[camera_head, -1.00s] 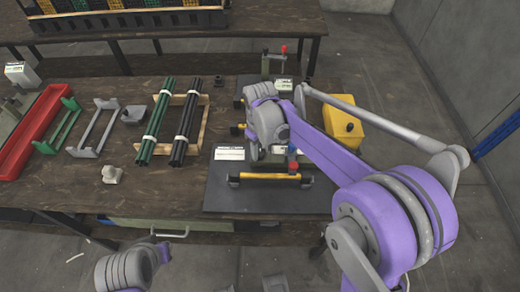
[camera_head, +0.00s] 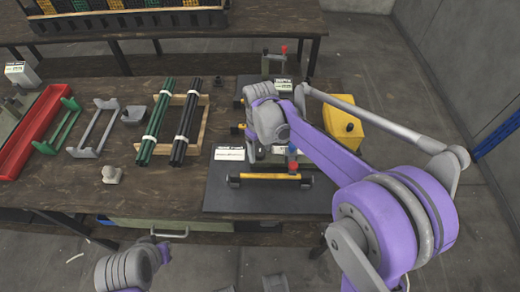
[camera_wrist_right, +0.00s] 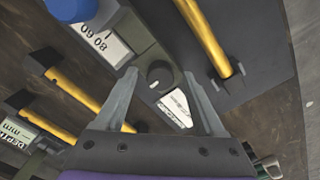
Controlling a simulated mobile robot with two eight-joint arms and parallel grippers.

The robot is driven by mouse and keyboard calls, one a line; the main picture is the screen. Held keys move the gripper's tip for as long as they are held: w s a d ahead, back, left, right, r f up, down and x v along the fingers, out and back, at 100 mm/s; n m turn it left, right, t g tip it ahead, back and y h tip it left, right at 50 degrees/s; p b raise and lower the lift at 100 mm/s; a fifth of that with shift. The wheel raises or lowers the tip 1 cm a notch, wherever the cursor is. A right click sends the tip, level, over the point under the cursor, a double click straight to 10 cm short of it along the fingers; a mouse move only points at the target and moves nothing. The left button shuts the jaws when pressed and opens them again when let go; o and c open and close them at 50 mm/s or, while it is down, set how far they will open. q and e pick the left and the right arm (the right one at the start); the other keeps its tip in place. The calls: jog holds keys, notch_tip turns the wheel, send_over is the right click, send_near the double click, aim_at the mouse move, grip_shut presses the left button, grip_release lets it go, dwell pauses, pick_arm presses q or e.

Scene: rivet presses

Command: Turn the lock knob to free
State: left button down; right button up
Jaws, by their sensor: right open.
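The lock knob (camera_wrist_right: 160,75) is a round dark knob with a pale mark on its rim, set on a grey-green press body (camera_wrist_right: 150,62) in the right wrist view. My right gripper (camera_wrist_right: 160,80) is open, with one finger on each side of the knob. I cannot tell whether the fingers touch it. In the head view my right wrist (camera_head: 268,122) is over the press on the black mat (camera_head: 255,201) and hides the knob. Part of my left arm shows at the lower left, but its gripper is out of frame.
A white label card (camera_head: 229,154) and a yellow box (camera_head: 343,122) are nearby. Bundles of green rods (camera_head: 156,122) and black rods (camera_head: 186,122) lie to the left. The table's front left is mostly clear.

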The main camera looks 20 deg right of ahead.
aim_at(261, 153)
notch_tip(261, 153, up, 11)
jog(key=p, duration=0.1)
dwell(0.3)
jog(key=shift+f, duration=0.1)
jog(key=s+d+f+m+t+p, duration=0.1)
jog(key=s+d+m+t+p, duration=0.1)
jog(key=s, duration=0.8)
jog(key=s+d+m+t+p, duration=0.2)
jog(key=s+m+t+p, duration=0.1)
jog(key=s, duration=0.8)
jog(key=shift+d+f+m+p, duration=0.35)
jog(key=shift+f+m+p, duration=0.05)
jog(key=shift+m, duration=0.1)
